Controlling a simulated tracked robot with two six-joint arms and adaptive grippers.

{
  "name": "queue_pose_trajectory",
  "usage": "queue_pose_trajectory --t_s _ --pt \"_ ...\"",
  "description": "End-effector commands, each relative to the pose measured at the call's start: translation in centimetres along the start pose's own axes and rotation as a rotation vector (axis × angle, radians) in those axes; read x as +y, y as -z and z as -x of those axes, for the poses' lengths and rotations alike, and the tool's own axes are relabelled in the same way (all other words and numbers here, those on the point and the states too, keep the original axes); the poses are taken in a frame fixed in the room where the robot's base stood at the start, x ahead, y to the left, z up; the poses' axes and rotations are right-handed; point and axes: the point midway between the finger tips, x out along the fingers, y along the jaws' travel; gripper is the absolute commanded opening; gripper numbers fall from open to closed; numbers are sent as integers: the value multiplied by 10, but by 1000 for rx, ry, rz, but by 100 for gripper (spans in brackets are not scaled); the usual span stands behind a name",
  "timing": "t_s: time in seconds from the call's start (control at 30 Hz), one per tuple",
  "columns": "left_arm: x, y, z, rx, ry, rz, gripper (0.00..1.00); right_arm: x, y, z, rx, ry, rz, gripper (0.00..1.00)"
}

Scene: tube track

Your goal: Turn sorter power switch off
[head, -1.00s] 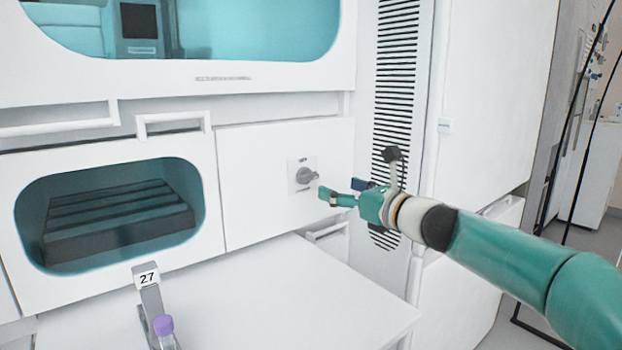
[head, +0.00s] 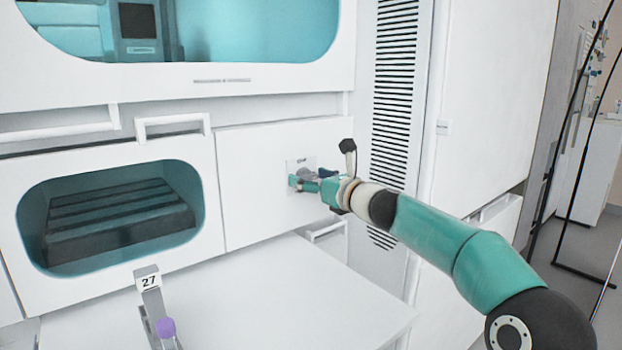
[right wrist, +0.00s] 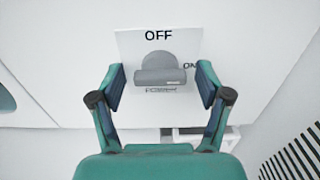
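The sorter power switch is a grey rotary knob (right wrist: 160,72) on a white plate (right wrist: 125,42) marked OFF at the top and ON at the right. In the right wrist view its bar lies about level, towards ON. In the head view the knob (head: 307,173) is partly hidden by my right gripper (head: 308,183). My right gripper (right wrist: 161,88) is open, with one finger on each side of the knob and a visible gap to each. My left gripper is not in view.
A white worktop (head: 270,295) lies below the panel. A holder marked 27 (head: 148,280) and a purple-capped tube (head: 165,328) stand at its front. A windowed compartment (head: 110,215) is left of the switch. A black-slotted vent (head: 396,90) is to the right.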

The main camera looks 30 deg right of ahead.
Motion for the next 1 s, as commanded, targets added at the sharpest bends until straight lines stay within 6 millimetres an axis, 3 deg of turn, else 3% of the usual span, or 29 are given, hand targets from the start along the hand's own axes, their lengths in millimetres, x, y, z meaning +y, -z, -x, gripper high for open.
queue_pose_trajectory --t_s 0.03,0.3,0.67,1.0 --pt "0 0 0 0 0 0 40 0 0 0 0 0 0 63" --pt "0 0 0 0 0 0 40 0 0 0 0 0 0 20" --pt "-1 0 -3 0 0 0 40 0 1 0 0 0 50 20" --pt "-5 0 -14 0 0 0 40 1 2 0 -1 -1 267 20"
